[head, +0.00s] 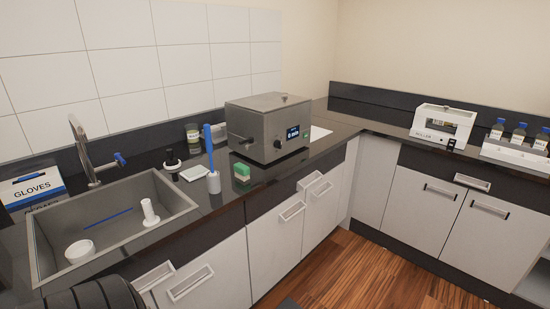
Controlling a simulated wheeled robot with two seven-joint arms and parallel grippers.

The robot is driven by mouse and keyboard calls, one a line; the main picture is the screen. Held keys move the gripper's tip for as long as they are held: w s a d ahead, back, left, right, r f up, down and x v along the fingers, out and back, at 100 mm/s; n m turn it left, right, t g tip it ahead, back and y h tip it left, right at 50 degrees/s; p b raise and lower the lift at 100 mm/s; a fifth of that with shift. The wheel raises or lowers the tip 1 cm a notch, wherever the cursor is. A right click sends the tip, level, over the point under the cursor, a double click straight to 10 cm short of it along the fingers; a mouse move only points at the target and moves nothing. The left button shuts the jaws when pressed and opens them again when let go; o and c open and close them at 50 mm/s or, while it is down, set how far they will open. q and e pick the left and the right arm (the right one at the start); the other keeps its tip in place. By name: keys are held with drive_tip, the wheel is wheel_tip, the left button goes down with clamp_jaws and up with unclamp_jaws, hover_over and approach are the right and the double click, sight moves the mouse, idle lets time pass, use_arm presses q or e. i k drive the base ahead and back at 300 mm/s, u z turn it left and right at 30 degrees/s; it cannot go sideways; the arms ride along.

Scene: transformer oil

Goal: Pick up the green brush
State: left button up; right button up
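A small green block-shaped thing with a white layer (242,170) lies on the dark counter, in front of the left part of the metal bath and near the counter's front edge. It looks like a sponge or block brush; bristles are too small to make out. A blue-handled tool (209,148) stands upright in a white holder (214,183) just to its left. Neither of my grippers is in view. Nothing touches the green thing from above.
The steel bath with a display (270,128) stands behind the green thing. The sink (182,207) at left holds a white bowl (79,251), a white stand (149,212) and a blue rod (108,219). A glove box (32,188), a white device (443,124) and bottles (497,129) stand farther out.

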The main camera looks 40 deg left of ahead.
sight(242, 172)
drive_tip(key=i, duration=2.15)
drive_tip(key=u, duration=1.75)
